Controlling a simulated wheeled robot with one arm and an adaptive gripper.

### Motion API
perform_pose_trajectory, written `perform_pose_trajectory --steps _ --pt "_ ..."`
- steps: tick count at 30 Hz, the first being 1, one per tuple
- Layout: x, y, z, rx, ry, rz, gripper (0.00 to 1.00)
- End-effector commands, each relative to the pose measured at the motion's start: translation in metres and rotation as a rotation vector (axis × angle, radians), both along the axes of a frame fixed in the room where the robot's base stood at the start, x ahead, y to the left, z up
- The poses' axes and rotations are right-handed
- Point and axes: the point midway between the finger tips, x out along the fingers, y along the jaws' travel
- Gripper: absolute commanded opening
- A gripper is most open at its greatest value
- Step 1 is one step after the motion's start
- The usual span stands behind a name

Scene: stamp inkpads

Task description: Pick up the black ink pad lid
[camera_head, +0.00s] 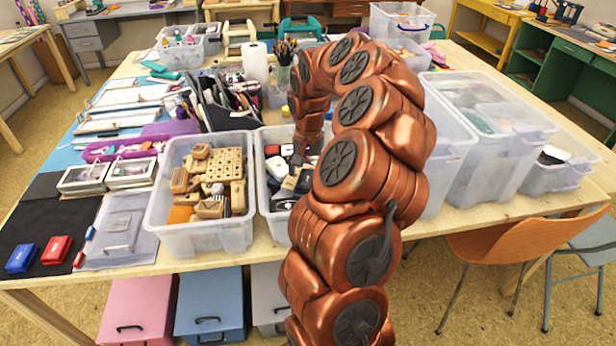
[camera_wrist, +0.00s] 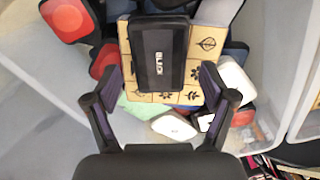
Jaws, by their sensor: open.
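The black ink pad lid (camera_wrist: 158,55) is in the wrist view, with white lettering upside down on it. It lies on top of wooden stamp blocks (camera_wrist: 208,42) with leaf pictures. My gripper (camera_wrist: 160,84) is open and empty, its two dark fingers to the left and right of the lid's near end, with gaps on both sides. I cannot tell how high the fingers are above the lid. In the head view my arm reaches down into a clear plastic bin (camera_head: 268,226); my copper arm hides much of this bin, and the lid cannot be made out there.
In the wrist view, red pads (camera_wrist: 68,18) and white pads (camera_wrist: 235,82) crowd around the lid inside the bin walls. In the head view, a bin of wooden blocks (camera_head: 196,240) stands directly left, and large clear bins (camera_head: 490,170) stand right.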

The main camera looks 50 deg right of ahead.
Motion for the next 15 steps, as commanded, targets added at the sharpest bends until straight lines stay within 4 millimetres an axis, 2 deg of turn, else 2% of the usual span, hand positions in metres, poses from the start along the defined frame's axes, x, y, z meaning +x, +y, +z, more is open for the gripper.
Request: perform_pose_trajectory --steps 5,15 --pt "0.0002 -0.0003 -0.0001 -0.001 -0.001 0.000 0.82" --pt "0.0005 -0.0003 0.0001 0.000 -0.001 0.000 0.47"
